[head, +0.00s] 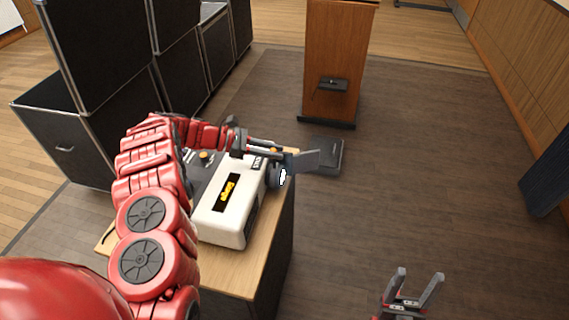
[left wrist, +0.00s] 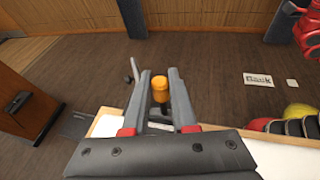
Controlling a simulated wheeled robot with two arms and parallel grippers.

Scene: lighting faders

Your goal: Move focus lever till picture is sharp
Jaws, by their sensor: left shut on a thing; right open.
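My left gripper (head: 277,146) reaches over the far side of the projector, close to the lens end. In the left wrist view an orange-topped lever (left wrist: 160,88) is between the two fingers of my left gripper (left wrist: 159,80), which is shut on it. My right gripper (head: 414,278) is open and empty, low at the right, away from the projector. No projected picture can be made out.
Black cases (head: 95,60) are stacked at the left. A wooden lectern (head: 340,55) stands at the back, with a dark box (head: 328,153) on the floor before it. A dark panel (head: 548,175) is at the right edge. The floor right of the stand is open.

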